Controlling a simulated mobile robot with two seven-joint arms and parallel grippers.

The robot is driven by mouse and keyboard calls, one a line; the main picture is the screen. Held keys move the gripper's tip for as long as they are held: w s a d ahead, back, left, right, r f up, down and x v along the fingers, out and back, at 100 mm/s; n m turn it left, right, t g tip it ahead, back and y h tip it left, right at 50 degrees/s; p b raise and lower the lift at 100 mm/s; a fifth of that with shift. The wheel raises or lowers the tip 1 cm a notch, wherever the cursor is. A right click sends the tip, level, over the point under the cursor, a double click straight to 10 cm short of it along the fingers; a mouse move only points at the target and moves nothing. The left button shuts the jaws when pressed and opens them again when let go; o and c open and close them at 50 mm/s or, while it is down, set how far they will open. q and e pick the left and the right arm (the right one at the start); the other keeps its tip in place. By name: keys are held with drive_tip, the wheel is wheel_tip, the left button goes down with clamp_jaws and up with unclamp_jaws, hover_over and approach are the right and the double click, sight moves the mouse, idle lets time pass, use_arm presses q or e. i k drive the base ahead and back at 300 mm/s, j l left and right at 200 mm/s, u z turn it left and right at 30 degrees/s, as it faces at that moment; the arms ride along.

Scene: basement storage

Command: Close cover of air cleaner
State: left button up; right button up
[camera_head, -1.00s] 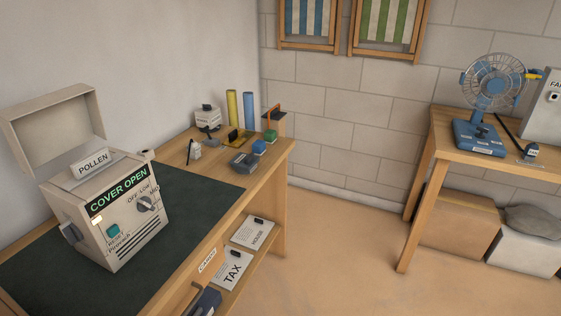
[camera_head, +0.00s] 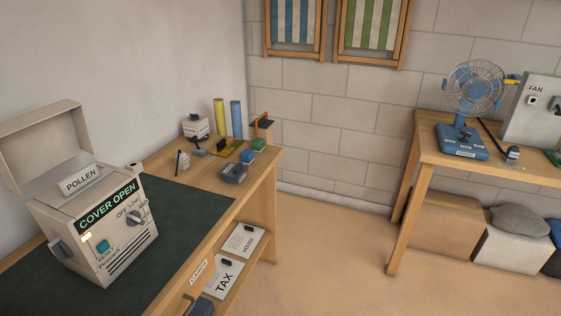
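The air cleaner (camera_head: 95,235) is a beige box on the dark green mat of the wooden desk at the left. Its display reads "COVER OPEN" (camera_head: 107,206). Its cover (camera_head: 45,142) stands raised at the back, tilted up above the box. A card labelled "POLLEN" (camera_head: 80,180) stands up at the top opening. The front has a teal reset button (camera_head: 102,247) and a dark knob (camera_head: 135,217) marked with "OFF" and "LOW". A dark knob sticks out of its left side (camera_head: 59,249). Neither of my grippers is in view.
The desk's green mat (camera_head: 185,215) is clear right of the air cleaner. Small items and yellow and blue cylinders (camera_head: 237,119) stand at the desk's far end. A second table (camera_head: 440,150) with a blue fan (camera_head: 470,100) stands right. Open floor (camera_head: 330,255) lies between.

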sight(33, 143)
drive_tip(key=u, duration=1.4)
drive_tip(key=l+z, duration=0.15)
drive_tip(key=l, duration=0.15)
